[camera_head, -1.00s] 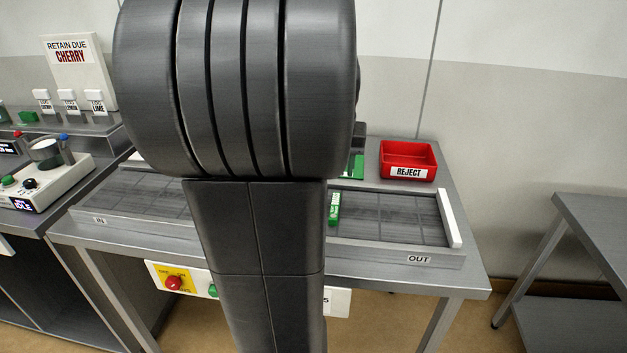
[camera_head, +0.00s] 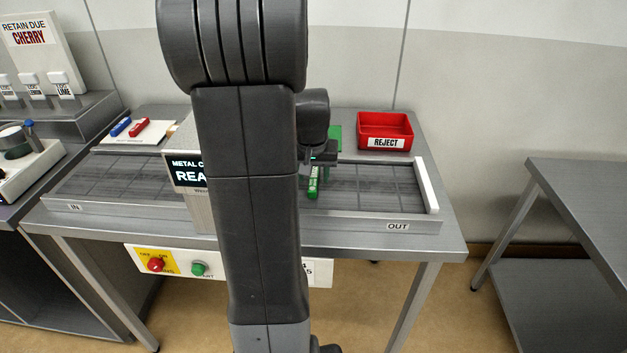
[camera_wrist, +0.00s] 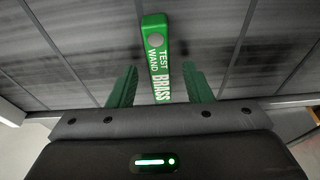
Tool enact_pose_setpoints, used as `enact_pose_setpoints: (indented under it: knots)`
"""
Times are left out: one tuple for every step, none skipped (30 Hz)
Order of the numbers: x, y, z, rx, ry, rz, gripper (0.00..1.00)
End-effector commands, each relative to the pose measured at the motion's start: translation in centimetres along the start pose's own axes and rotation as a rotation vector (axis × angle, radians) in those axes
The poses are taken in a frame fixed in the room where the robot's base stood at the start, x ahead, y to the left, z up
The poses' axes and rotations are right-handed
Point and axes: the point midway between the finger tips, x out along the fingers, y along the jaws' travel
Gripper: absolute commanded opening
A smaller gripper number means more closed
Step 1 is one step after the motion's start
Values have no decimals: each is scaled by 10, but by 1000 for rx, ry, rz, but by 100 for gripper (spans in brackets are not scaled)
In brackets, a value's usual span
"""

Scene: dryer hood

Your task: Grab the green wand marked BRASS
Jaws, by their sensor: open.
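The green wand (camera_wrist: 157,58) lies on the conveyor and shows the words TEST WAND and BRASS in the wrist view. In the head view the green wand (camera_head: 313,183) lies on the belt just right of the detector housing. My gripper (camera_wrist: 160,86) is open in the wrist view, with one green finger on each side of the wand's lower end. Whether the fingers are level with the wand or above it I cannot tell. In the head view my gripper (camera_head: 316,163) is above the wand's far end, partly hidden by my arm.
The metal detector (camera_head: 188,172) stands over the conveyor (camera_head: 370,190), left of my arm. A red REJECT bin (camera_head: 385,131) is at the back right. A blue wand (camera_head: 121,126) and a red wand (camera_head: 139,127) lie on a pale mat at the back left. A white end stop (camera_head: 426,185) closes the OUT end.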

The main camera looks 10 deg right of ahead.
Motion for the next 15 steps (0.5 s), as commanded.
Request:
enact_pose_setpoints:
  knots:
    - [4, 0, 0, 0, -2, 0, 45]
    - [5, 0, 0, 0, -1, 0, 45]
    - [6, 0, 0, 0, 0, 0, 45]
    - [6, 0, 0, 0, 0, 0, 45]
    - [6, 0, 0, 0, 1, 0, 45]
    - [6, 0, 0, 0, 1, 0, 45]
    - [6, 0, 0, 0, 1, 0, 45]
    - [6, 0, 0, 0, 1, 0, 45]
    - [6, 0, 0, 0, 1, 0, 45]
    - [6, 0, 0, 0, 1, 0, 40]
    - [6, 0, 0, 0, 1, 0, 34]
    - [6, 0, 0, 0, 1, 0, 26]
    - [6, 0, 0, 0, 1, 0, 20]
    - [6, 0, 0, 0, 1, 0, 14]
    - [6, 0, 0, 0, 1, 0, 6]
